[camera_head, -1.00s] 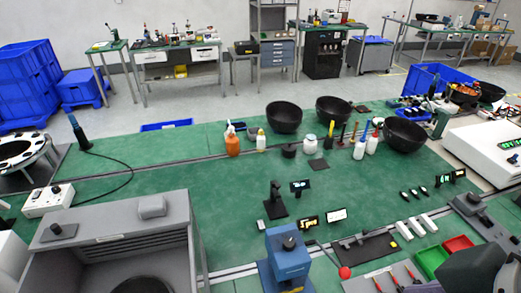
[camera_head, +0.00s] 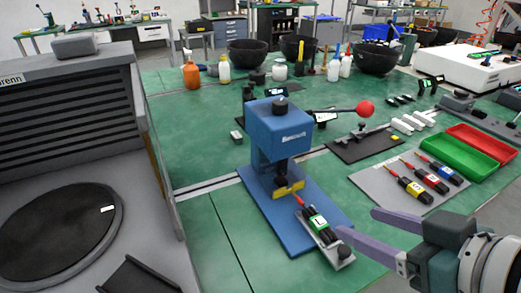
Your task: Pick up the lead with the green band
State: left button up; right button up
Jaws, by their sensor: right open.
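The lead with the green band (camera_head: 318,222) has a dark body, a pale label and a red end. It lies on a narrow grey holder (camera_head: 342,262) at the front of the blue press (camera_head: 278,135), its red end pointing toward the yellow part under the press head. My right gripper (camera_head: 355,222) comes in from the lower right with purple fingers spread apart, just right of the lead. Nothing shows between the fingers. My left gripper is not in view.
Leads with yellow (camera_head: 414,189), red (camera_head: 432,182) and blue bands lie on a grey mat (camera_head: 385,191). Green (camera_head: 455,157) and red (camera_head: 484,146) trays stand behind it. The press lever with a red knob (camera_head: 365,108) sticks out right. A grey machine (camera_head: 62,140) fills the left.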

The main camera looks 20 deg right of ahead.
jog(key=t+b, duration=0.2)
jog(key=b, duration=0.4)
send_near(317, 219)
jog(key=b+x, duration=0.1)
jog(key=x, duration=0.2)
jog(key=shift+w+d, duration=0.15)
jog(key=shift+w, duration=0.05)
jog(key=b+x, duration=0.1)
jog(key=x, duration=0.4)
jog(key=shift+w, duration=0.1)
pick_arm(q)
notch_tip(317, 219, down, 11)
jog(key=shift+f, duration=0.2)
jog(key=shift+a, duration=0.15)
pick_arm(e)
grip_shut()
